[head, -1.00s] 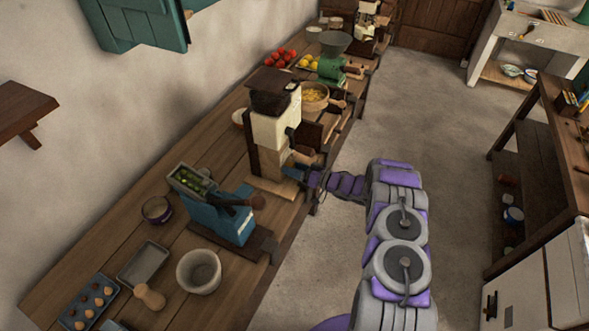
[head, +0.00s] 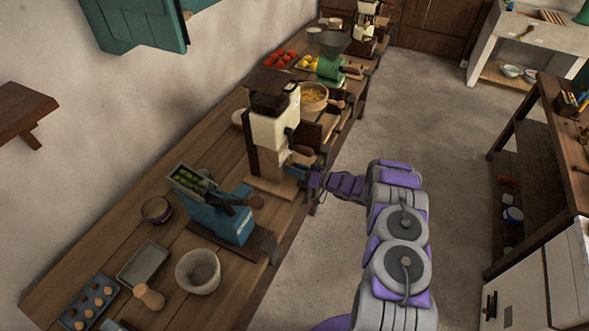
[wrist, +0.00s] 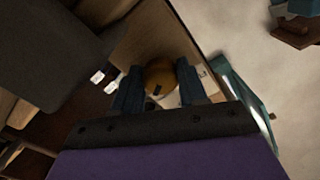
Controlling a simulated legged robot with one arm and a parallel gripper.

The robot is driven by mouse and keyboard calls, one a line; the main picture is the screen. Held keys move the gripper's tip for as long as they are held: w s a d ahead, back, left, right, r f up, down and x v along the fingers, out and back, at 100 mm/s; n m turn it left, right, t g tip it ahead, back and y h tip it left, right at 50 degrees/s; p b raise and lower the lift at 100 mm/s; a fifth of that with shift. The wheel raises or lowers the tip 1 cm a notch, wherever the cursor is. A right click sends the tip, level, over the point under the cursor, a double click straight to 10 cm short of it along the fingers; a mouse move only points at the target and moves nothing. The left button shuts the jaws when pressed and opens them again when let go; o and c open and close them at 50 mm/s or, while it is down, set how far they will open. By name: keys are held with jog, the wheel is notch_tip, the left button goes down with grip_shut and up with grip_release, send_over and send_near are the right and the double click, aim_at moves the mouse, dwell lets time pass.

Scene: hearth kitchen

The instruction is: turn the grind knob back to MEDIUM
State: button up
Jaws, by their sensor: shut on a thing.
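The cream grinder (head: 283,127) with a dark hopper on top stands on a pale wooden base on the long counter. My gripper (head: 291,169) reaches it from the right, low on its front. In the wrist view my gripper (wrist: 160,88) has its two blue fingers on either side of a round orange-brown knob (wrist: 158,72) and is shut on it. A small dark mark shows on the knob. White marked patches lie to the left and right of the knob, but their lettering is too small to read. In the head view the knob is hidden behind my gripper.
A blue machine (head: 231,217) with a dark handle stands nearer on the counter, beside a pale bowl (head: 198,271). A wooden bowl (head: 313,97) and a green grinder (head: 331,70) stand behind. The floor right of the counter is clear.

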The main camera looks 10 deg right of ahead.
jog(key=n, duration=0.6)
jog(key=shift+w+d, duration=0.15)
jog(key=shift+n, duration=2.7)
jog(key=shift+b, duration=0.3)
jog(key=o, duration=1)
jog(key=shift+o, duration=0.2)
jog(key=p+v, duration=0.1)
jog(key=v, duration=1.6)
jog(key=shift+d+p, duration=0.15)
jog(key=shift+p, duration=0.2)
